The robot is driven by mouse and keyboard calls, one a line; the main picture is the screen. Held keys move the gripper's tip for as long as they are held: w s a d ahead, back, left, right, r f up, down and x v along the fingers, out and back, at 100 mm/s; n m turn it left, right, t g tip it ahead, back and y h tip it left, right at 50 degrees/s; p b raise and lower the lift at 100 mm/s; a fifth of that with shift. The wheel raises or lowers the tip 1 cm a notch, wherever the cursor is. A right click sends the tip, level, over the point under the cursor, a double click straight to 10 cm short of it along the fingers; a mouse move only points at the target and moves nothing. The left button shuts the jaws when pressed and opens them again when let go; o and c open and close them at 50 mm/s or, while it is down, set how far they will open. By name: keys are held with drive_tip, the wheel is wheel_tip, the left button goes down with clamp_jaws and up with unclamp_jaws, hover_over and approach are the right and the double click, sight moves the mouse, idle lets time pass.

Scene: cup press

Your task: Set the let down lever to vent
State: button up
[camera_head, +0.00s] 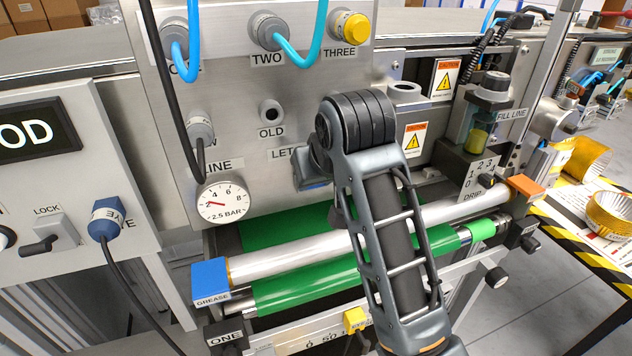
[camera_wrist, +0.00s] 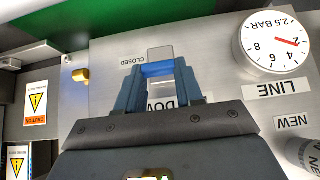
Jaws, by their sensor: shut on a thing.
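The let down lever shows in the wrist view as a blue bar (camera_wrist: 159,69) between my fingertips, beside an upside-down label reading CLOSED (camera_wrist: 132,60). No vent label can be read. My gripper (camera_wrist: 158,75) is shut on the lever. Part of a label ending in DOWN, only partly legible, shows between my fingers. In the head view my arm covers most of this spot; a bit of blue by my gripper (camera_head: 313,180) shows below the cut-off LET label (camera_head: 283,153).
The pressure gauge (camera_head: 224,202) left of my gripper has its red needle near 2. A black hose hangs above it. Green and silver rollers (camera_head: 300,258) run below. A brass knob (camera_wrist: 80,75) sticks out of the panel near the lever in the wrist view.

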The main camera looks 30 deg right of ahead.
drive_tip(key=shift+w+r, duration=0.1)
idle(0.5)
drive_tip(key=o, duration=1)
drive_tip(key=shift+o, duration=0.2)
drive_tip(key=v, duration=0.7)
drive_tip(key=shift+r, duration=0.4)
